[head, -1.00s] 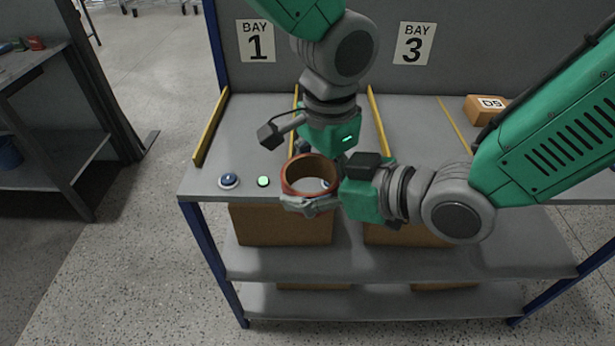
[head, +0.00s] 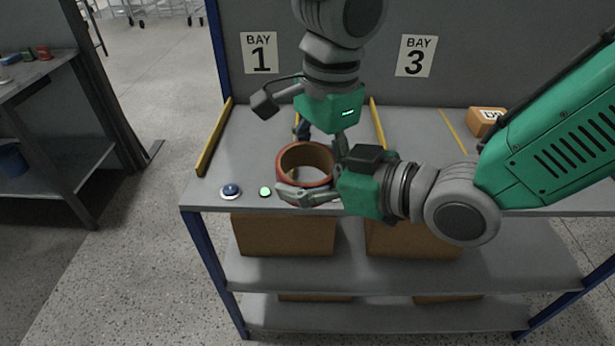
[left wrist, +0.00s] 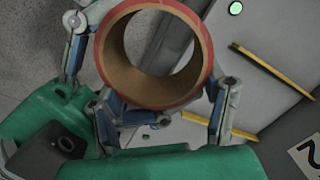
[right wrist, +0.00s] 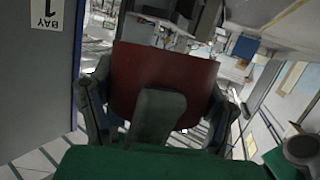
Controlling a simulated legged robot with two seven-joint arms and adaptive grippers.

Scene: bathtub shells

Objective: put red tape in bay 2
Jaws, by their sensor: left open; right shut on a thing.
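The red tape (head: 305,154) is a thick ring with a red outside and brown inside. My right gripper (head: 302,194) is shut on its near side and holds it over the front of the table. My left gripper (head: 320,143) is open just behind and above the ring. In the left wrist view the tape (left wrist: 117,72) lies close to the left fingers. In the right wrist view the tape (right wrist: 165,65) fills the middle. Bay 2 lies behind, between yellow dividers; its sign is hidden in the head view, but part of the sign (left wrist: 311,154) shows in the left wrist view.
Yellow dividers (head: 214,137) mark the bays on the grey table (head: 250,150). A blue button (head: 231,191) and a green light (head: 265,192) sit at the front left. A box (head: 487,121) stands back right. The bay 1 sign (head: 259,53) and bay 3 sign (head: 416,55) are on the back panel.

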